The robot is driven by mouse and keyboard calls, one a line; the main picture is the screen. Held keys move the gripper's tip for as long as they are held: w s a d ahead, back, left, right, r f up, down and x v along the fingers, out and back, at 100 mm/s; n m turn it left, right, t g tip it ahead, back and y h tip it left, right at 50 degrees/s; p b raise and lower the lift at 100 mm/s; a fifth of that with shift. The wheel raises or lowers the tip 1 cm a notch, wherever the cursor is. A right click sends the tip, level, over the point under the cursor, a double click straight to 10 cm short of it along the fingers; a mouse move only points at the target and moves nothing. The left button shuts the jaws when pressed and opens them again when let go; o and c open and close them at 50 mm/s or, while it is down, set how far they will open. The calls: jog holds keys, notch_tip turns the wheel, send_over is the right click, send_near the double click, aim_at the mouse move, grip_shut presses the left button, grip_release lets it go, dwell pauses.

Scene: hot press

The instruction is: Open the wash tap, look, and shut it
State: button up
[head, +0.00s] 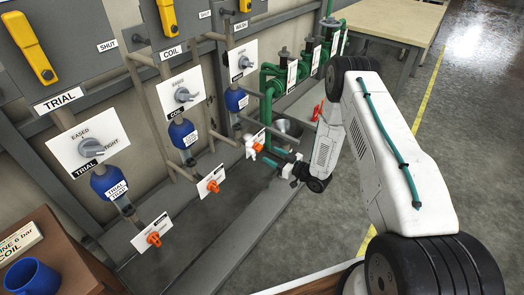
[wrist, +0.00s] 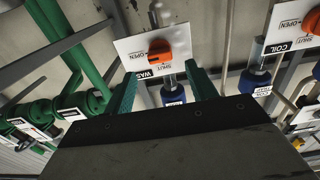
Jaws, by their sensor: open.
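The wash tap is an orange knob (wrist: 155,52) on a white plate (wrist: 125,47) marked OPEN and SHUT; the wrist view shows it upside down. Its WASH label is partly cut off by a finger. In the head view the orange knob (head: 257,148) is at the low right end of the row of taps. My gripper (wrist: 162,76) is open, its green fingers apart on either side below the knob in the picture, with nothing between them but background. In the head view my gripper (head: 272,157) is just right of the knob, apparently not touching it.
Other orange taps are the middle one (head: 213,186) and the near one (head: 153,238). Blue traps (head: 182,133) and grey pipes stand behind. The floor at right is clear.

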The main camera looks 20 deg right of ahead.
aim_at(261, 149)
jog(key=x, duration=0.6)
jog(key=c, duration=1)
